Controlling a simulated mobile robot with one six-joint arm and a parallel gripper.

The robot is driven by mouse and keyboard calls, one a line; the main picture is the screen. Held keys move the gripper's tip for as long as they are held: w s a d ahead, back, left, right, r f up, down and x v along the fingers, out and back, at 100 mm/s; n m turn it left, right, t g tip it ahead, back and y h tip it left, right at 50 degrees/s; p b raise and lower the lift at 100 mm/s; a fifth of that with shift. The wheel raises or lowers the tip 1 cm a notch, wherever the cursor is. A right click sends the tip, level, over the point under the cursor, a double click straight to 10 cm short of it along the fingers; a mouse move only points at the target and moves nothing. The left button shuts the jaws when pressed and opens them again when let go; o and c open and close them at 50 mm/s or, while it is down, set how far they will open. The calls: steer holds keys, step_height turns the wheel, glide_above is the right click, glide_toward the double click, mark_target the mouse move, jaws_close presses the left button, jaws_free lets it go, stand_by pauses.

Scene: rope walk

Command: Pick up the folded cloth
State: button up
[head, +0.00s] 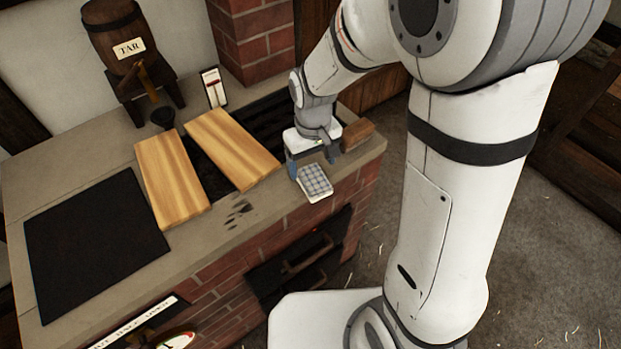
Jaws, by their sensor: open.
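The folded cloth (315,183) is a small pale pad with a grey check pattern. It lies at the front edge of the stone counter (50,190), toward its right end. My gripper (311,166) points down just behind the cloth, at its far end. Its jaws are open, with one blue fingertip showing at the left; the other is partly hidden. I cannot tell whether the fingers touch the cloth.
A brown wooden block (357,134) sits close to the right of my gripper. Two wooden boards (172,178) (232,148) lie to the left, beside a black mat (95,245). A tar barrel (118,32) stands at the back. A brick pillar (254,42) rises behind.

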mark_target(313, 179)
step_height(313, 179, down, 5)
steer(key=shift+s+d+f, duration=0.1)
steer(key=shift+s+f, duration=0.05)
steer(key=shift+f, duration=0.05)
steer(key=c, duration=1.1)
step_height(313, 179, up, 10)
steer(key=shift+r, duration=0.1)
steer(key=shift+c, duration=0.2)
